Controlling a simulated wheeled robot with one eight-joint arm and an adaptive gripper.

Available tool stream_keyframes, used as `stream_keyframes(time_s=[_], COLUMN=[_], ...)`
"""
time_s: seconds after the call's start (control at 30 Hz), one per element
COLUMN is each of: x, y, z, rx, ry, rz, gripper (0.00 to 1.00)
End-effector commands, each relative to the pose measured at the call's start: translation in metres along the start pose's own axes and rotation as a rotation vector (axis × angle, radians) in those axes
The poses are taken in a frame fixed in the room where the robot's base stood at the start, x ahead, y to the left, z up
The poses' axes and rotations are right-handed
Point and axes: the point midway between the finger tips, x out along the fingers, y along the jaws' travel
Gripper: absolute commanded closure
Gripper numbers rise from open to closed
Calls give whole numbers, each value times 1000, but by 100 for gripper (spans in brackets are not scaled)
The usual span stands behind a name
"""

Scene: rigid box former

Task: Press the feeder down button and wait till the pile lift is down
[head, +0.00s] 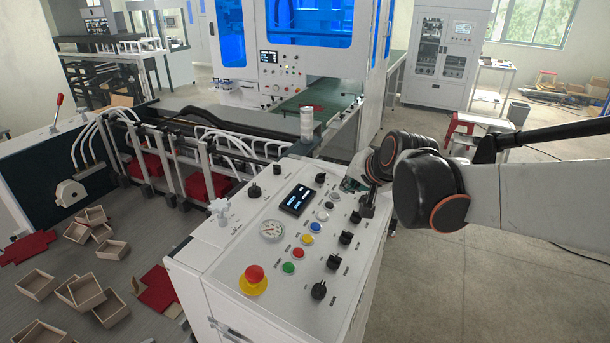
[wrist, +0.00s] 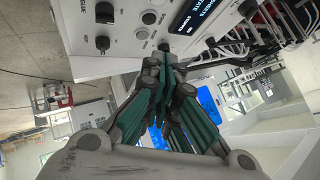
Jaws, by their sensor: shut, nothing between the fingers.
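The white control panel (head: 235,225) carries a row of round push buttons: red (head: 297,253), green (head: 288,268), yellow (head: 307,240), blue (head: 315,227), white (head: 322,216) and further grey ones. Their labels are too small to read, so I cannot tell which is feeder down. My gripper (head: 350,185) is at the panel's far right end, partly hidden by my arm. Contact cannot be told. The pile lift cannot be made out clearly.
A red emergency stop (head: 254,274) and black knobs (head: 319,290) stand up from the panel. A dark display (head: 297,199) sits in its middle. Open boxes (head: 85,290) and red sheets lie on the left deck. The right floor is mostly clear.

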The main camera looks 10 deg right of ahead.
Motion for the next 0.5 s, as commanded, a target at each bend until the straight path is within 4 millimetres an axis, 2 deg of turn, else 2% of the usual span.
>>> stream_keyframes(time_s=[0.1, 0.3, 0.5], x=[31, 73, 94], y=[-4, -5, -4], z=[-21, -45, -56], rx=[82, 200, 259], ry=[20, 45, 57], rz=[-26, -63, -82], gripper=[100, 100, 100])
